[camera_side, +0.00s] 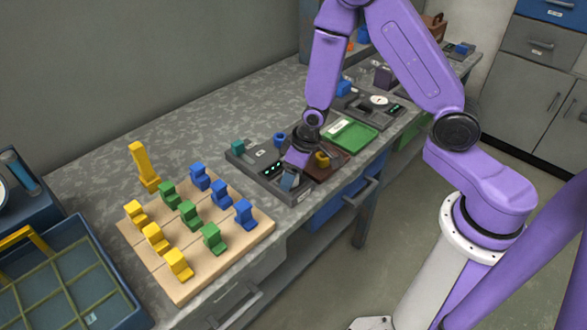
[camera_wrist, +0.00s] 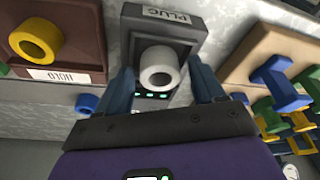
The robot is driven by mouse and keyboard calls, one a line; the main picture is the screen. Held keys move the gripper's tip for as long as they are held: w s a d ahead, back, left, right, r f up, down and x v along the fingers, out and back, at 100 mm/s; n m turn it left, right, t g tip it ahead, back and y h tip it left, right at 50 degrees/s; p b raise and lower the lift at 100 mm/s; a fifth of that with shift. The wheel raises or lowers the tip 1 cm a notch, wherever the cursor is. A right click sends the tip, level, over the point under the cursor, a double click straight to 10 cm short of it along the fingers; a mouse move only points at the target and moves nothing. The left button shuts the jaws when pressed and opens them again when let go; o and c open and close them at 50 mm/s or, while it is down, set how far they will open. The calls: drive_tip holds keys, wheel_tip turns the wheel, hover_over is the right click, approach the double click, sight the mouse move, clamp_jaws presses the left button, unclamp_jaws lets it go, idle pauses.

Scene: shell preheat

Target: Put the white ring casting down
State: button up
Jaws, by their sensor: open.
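The white ring casting (camera_wrist: 159,69) shows in the wrist view, in front of a dark grey station (camera_wrist: 150,24) labelled "PLUG". It looks seated at the station, but its contact underneath is hidden. My gripper (camera_wrist: 162,66) is open, with one blue-grey finger on each side of the ring and a visible gap on both sides. In the side view my gripper (camera_side: 290,177) is low over the front of the grey station (camera_side: 262,176); the white ring cannot be made out there.
A yellow ring (camera_wrist: 36,40) sits on a brown "HOLD" plate (camera_wrist: 84,58). A wooden board (camera_side: 186,287) holds several yellow, green and blue pieces. A green tray (camera_side: 366,137) lies beyond the plate.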

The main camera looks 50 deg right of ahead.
sight(304, 185)
drive_tip(key=shift+v, duration=2.25)
drive_tip(key=v, duration=0.7)
drive_tip(key=shift+r, duration=0.4)
drive_tip(key=s+r+n+g, duration=0.1)
drive_tip(key=s+r+n, duration=0.3)
drive_tip(key=s, duration=0.7)
drive_tip(key=s+r+n+g, duration=0.1)
drive_tip(key=s+r+n, duration=0.3)
drive_tip(key=s, duration=0.8)
drive_tip(key=shift+s+d+g+h, duration=0.15)
drive_tip(key=shift+d+g+h, duration=0.05)
drive_tip(key=shift+g+h, duration=0.2)
